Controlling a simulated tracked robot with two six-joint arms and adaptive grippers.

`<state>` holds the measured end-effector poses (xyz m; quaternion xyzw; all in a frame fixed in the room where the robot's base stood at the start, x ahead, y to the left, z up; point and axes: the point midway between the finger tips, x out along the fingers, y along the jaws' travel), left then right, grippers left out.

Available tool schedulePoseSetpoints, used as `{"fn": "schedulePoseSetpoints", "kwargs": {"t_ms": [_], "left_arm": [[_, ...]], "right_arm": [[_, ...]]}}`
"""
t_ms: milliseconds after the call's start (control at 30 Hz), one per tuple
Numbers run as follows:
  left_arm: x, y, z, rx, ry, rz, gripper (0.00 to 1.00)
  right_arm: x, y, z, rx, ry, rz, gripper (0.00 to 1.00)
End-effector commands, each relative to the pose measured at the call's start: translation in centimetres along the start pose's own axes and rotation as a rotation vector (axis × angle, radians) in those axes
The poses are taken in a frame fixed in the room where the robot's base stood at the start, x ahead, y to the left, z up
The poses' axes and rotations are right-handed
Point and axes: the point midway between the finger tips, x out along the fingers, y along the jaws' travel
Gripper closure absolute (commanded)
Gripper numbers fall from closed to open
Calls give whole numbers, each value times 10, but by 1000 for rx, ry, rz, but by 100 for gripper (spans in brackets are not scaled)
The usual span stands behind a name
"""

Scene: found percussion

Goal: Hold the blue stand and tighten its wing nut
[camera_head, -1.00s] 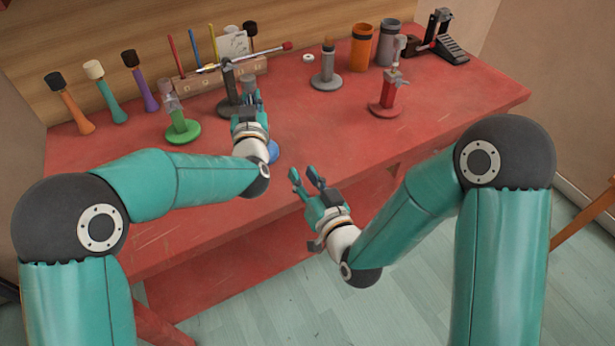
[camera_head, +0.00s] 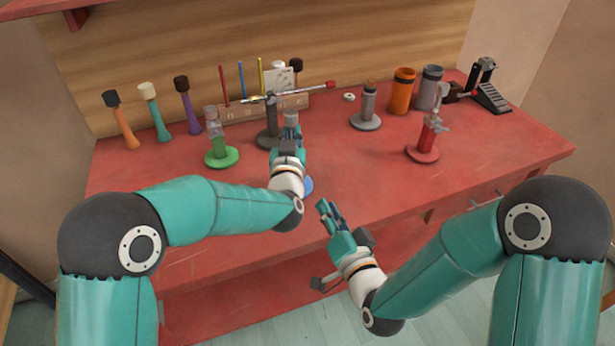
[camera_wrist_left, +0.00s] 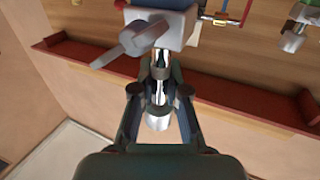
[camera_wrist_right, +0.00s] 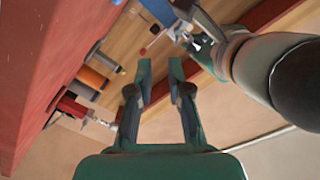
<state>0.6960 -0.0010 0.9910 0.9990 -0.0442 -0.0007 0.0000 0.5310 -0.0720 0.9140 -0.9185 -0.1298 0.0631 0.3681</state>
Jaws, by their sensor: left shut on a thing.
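The blue stand shows in the head view as a sliver of blue base (camera_head: 308,186), mostly hidden behind my left wrist. Its grey top (camera_head: 291,117) shows just above my left gripper (camera_head: 290,135). In the left wrist view, my left gripper (camera_wrist_left: 160,98) is shut on the stand's shiny post (camera_wrist_left: 158,120). A grey block with a grey wing-shaped lever (camera_wrist_left: 132,42), seemingly the wing nut, sits at the fingers' top. My right gripper (camera_head: 328,210) is open and empty, apart from the stand, to its lower right. Its parted fingers show in the right wrist view (camera_wrist_right: 160,80).
A green stand (camera_head: 220,152) is left of my left gripper; a dark stand (camera_head: 269,138) is close behind it. A grey stand (camera_head: 367,118) and a red stand (camera_head: 427,145) are to the right. The red bench top (camera_head: 375,175) is clear between my right gripper and the red stand.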

Motion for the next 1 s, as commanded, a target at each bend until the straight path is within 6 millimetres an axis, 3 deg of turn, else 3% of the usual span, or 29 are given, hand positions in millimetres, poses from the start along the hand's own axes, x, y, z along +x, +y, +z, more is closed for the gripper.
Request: {"fn": "schedulePoseSetpoints", "kwargs": {"t_ms": [100,333,800,1000], "left_arm": [[0,0,-1,0,3,-1,100],[0,0,-2,0,3,-1,100],[0,0,-2,0,3,-1,100],[0,0,-1,0,3,-1,100]], "right_arm": [[-4,-17,-2,130,-1,-20,82],[4,-27,-2,229,-3,-30,82],[86,-29,-3,226,-2,-30,82],[108,-30,-3,226,-3,-29,82]]}}
